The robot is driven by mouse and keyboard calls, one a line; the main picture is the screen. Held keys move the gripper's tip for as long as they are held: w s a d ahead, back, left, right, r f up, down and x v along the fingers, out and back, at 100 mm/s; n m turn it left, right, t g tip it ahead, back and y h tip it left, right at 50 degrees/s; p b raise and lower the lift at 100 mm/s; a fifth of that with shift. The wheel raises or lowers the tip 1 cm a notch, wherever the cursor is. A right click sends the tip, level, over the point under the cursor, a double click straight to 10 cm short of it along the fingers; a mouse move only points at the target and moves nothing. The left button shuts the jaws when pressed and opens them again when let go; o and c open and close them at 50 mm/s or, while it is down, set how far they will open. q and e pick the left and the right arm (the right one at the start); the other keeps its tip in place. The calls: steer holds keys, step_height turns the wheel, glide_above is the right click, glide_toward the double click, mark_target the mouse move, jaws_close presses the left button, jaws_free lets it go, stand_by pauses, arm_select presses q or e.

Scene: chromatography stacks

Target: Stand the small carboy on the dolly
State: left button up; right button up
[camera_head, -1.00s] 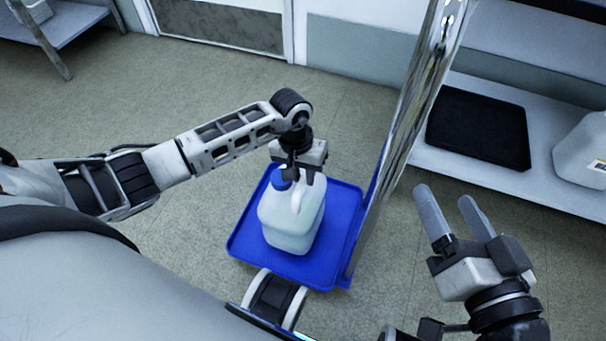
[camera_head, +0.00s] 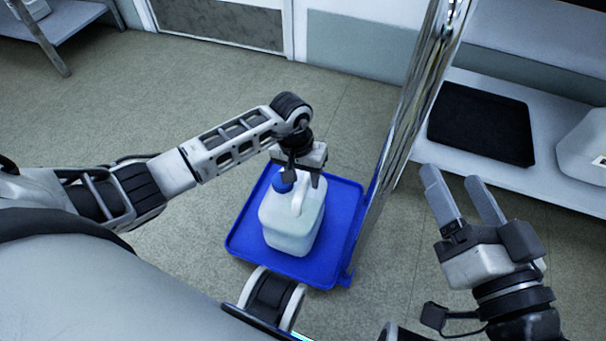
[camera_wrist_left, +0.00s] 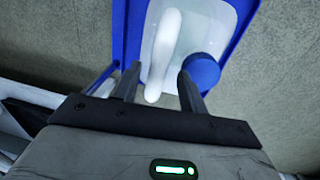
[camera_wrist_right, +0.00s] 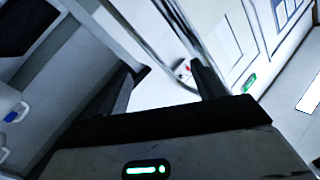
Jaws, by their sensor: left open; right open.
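The small carboy (camera_head: 291,222) is a white jug with a blue cap (camera_head: 282,183). It stands upright on the blue platform of the dolly (camera_head: 340,243). My left gripper (camera_head: 303,179) is open just above the carboy, at its cap and handle. In the left wrist view the white handle (camera_wrist_left: 163,55) lies between the open fingers, with the blue cap (camera_wrist_left: 201,71) by the right finger. I cannot tell whether the fingers touch it. My right gripper (camera_head: 463,198) is open and empty, at the right, away from the dolly.
A shiny upright post (camera_head: 410,105) rises along the dolly's right side, close to both grippers. A low shelf at the right holds a black tray (camera_head: 482,124) and a larger white container (camera_head: 585,150). The floor left of the dolly is clear.

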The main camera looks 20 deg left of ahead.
arm_select(q)
step_height(320, 180, up, 12)
steer(key=a+p, duration=0.1)
steer(key=p, duration=0.3)
steer(key=shift+a, duration=0.25)
arm_select(e)
steer(key=shift+s+d+f+n+g+h, duration=0.2)
steer(key=shift+f+g+h, duration=0.2)
steer(key=shift+f, duration=0.15)
steer(key=shift+s+d+f+n+g+h, duration=0.2)
steer(key=shift+f+g+h, duration=0.2)
steer(key=shift+f, duration=0.15)
